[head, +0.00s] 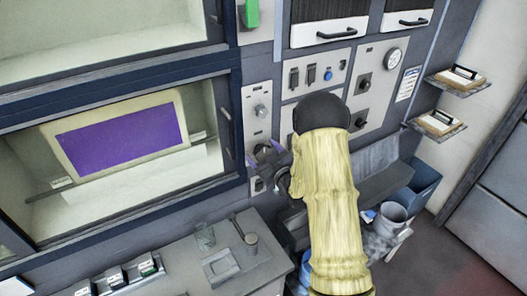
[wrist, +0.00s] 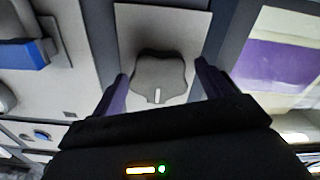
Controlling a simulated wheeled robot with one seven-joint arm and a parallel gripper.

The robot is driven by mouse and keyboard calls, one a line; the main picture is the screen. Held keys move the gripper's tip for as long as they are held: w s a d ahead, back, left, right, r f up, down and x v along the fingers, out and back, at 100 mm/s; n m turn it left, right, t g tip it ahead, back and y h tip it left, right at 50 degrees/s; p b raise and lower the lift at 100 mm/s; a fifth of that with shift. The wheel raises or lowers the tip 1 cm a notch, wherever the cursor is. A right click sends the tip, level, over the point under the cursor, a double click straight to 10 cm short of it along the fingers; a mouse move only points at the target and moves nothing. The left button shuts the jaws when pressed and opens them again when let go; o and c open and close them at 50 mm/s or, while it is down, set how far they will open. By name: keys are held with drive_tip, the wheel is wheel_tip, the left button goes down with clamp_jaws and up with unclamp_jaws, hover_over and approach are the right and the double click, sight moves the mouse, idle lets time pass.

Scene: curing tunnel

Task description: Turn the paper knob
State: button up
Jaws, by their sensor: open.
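In the wrist view a grey lobed knob (wrist: 158,72) with a white pointer mark sits on a pale plate (wrist: 190,28). No label is readable, so I cannot tell by name that it is the paper knob. My gripper (wrist: 161,76) is open, with one purple finger on each side of the knob. Gaps show between fingers and knob; contact is not visible. The knob between my fingers is largely hidden there.
A purple sheet (head: 118,135) is behind the window at left. A switch panel (head: 315,75) and a panel with a gauge (head: 392,60) are to the right. A bucket (head: 389,218) stands at lower right.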

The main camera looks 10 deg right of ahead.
drive_tip(key=shift+c, duration=0.5)
drive_tip(key=c, duration=0.9)
drive_tip(key=shift+f+m+b, duration=0.15)
drive_tip(key=shift+m+b, duration=0.25)
drive_tip(key=shift+b, duration=0.15)
drive_tip(key=shift+d+m+b, duration=0.1)
drive_tip(key=shift+m+b, duration=0.7)
drive_tip(key=shift+b, duration=0.15)
drive_tip(key=m+b, duration=0.3)
drive_tip(key=shift+f, duration=0.1)
drive_tip(key=m+b, duration=0.1)
drive_tip(key=m, duration=0.3)
drive_tip(key=shift+b, duration=0.3)
drive_tip(key=shift+d+m+b, duration=0.1)
drive_tip(key=shift+m+b, duration=0.3)
drive_tip(key=shift+m, duration=1.9)
